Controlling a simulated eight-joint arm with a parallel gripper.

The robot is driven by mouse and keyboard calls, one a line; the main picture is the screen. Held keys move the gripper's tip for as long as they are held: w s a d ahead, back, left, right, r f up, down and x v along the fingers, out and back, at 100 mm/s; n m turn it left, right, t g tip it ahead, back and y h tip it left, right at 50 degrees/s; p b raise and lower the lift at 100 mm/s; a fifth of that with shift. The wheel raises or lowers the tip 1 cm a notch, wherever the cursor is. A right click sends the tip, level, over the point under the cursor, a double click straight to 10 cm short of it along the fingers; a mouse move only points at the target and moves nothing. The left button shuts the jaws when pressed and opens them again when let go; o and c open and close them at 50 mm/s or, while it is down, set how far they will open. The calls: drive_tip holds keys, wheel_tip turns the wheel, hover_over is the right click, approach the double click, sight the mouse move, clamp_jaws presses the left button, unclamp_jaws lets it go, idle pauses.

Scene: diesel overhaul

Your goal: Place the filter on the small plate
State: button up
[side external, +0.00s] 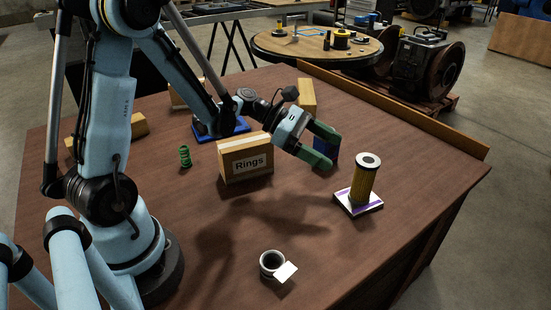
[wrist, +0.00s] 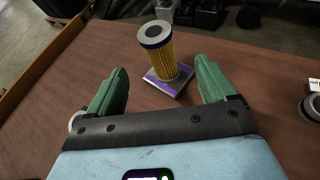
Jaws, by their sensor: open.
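The filter (side external: 364,178) is a yellow pleated cylinder with a grey end cap and a dark hole in its top. It stands upright on the small plate (side external: 345,206), a white and purple square on the brown table. In the wrist view the filter (wrist: 160,47) and the plate (wrist: 162,85) show just beyond my fingertips. My gripper (side external: 327,147) has green fingers and is to the left of the filter, apart from it. In the wrist view my gripper (wrist: 163,78) is open, with nothing between its fingers.
A box labelled Rings (side external: 247,160) stands left of my gripper. A dark blue block (side external: 326,150) is behind the fingers. A grey ring part (side external: 271,263) with a white tag lies near the front, and a green spring (side external: 185,156) at left. The table's right front is clear.

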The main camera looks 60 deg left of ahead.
drive_tip(key=s+a+r+m+y, duration=0.2)
drive_tip(key=s+m+y, duration=0.9)
drive_tip(key=m, duration=1.3)
drive_tip(key=shift+a+v, duration=0.2)
drive_tip(key=shift+v, duration=0.8)
